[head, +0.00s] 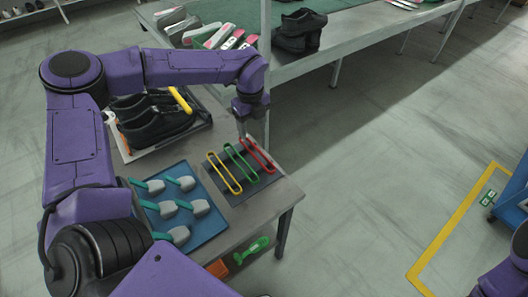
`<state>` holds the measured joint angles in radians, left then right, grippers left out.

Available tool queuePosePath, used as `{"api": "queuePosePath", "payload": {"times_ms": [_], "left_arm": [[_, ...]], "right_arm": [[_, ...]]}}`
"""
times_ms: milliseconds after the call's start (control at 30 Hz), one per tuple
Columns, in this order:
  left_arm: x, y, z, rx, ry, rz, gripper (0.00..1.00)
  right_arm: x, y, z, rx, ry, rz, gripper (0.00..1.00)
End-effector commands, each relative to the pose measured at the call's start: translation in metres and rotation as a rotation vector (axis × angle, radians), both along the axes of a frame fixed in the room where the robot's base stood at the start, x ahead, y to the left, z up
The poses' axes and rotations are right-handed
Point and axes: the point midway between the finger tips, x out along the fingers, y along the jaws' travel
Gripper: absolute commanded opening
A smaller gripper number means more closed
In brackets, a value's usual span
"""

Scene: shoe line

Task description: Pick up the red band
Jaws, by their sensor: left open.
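The red band (263,154) is a long narrow loop. It lies on a dark mat (241,197) at the right end of the small grey table, beside the green band (229,151) and the yellow band (213,165). My left gripper (241,131) points down near the far end of the red band. It is open, and its fingers look empty. I cannot tell how high the tips are above the mat. Part of my right arm shows at the lower right corner, but its gripper is out of view.
A blue mat (208,233) with several grey-headed, teal-handled tools lies left of the bands. Black shoes (155,122) sit on a tray behind. A green brush (251,250) is under the tabletop. A longer table (345,42) stands at the back.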

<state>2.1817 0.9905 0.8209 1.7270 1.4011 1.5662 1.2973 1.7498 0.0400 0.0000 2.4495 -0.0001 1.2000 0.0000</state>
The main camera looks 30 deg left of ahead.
Motion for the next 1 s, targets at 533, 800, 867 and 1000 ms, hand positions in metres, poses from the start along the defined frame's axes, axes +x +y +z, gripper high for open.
{"api": "queuePosePath", "payload": {"times_ms": [533,800,867,1000], "left_arm": [[0.003,-0.009,-0.075,0.001,0.006,-0.009,0.61],[0.005,-0.012,-0.112,0.000,0.000,-0.006,0.61],[0.005,-0.012,-0.113,0.000,0.000,-0.006,0.61],[0.005,-0.012,-0.113,0.001,0.000,-0.006,0.54]], "right_arm": [[0.000,0.000,0.012,0.000,0.000,0.000,0.43],[0.000,0.000,0.020,0.000,0.000,0.000,0.43],[0.000,0.000,0.019,0.000,0.000,0.000,0.43],[0.000,0.000,0.019,0.000,0.000,0.000,0.43]]}}
